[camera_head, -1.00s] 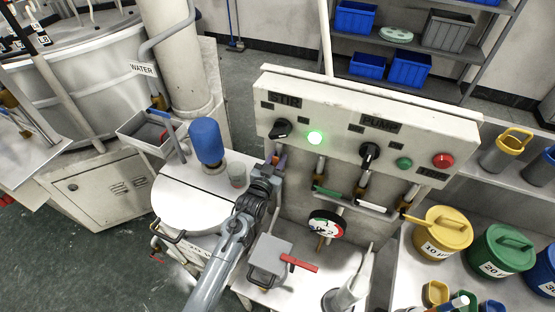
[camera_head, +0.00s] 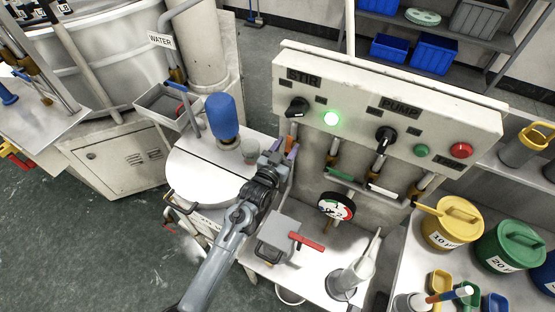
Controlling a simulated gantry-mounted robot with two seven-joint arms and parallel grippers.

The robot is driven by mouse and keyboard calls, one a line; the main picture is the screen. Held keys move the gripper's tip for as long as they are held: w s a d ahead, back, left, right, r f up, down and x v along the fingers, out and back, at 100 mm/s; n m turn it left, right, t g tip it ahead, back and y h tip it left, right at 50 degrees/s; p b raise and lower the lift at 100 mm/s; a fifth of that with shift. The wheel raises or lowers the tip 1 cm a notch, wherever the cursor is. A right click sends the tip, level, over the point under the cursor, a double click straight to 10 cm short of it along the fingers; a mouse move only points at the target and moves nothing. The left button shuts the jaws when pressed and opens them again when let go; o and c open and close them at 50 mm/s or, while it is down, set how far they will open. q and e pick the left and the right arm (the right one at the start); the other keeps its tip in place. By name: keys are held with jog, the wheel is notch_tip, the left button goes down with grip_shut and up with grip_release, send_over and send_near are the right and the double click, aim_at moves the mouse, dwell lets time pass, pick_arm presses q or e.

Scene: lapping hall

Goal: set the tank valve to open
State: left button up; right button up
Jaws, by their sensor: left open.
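Several small brass valves with coloured levers hang in a row below the white control panel (camera_head: 385,110). One has a green lever (camera_head: 340,174), one a white lever (camera_head: 383,192) and one a yellow lever (camera_head: 428,209). No label shows which is the tank valve. A red lever (camera_head: 306,241) sits by a grey flat-topped box, lower down. My left gripper (camera_head: 281,153) is open, at the panel's left end, beside the leftmost brass fitting (camera_head: 292,134). Purple and orange parts show at its fingertips; I cannot tell whether it touches them. My right gripper is out of view.
A round white tank lid (camera_head: 203,177) with a blue motor (camera_head: 221,117) stands left of my arm. A pressure gauge (camera_head: 336,206) hangs below the panel. Yellow (camera_head: 452,225) and green (camera_head: 508,246) lidded pots stand on the right shelf.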

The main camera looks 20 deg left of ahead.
pick_arm(q)
jog(key=v, duration=0.6)
jog(key=shift+s, duration=0.4)
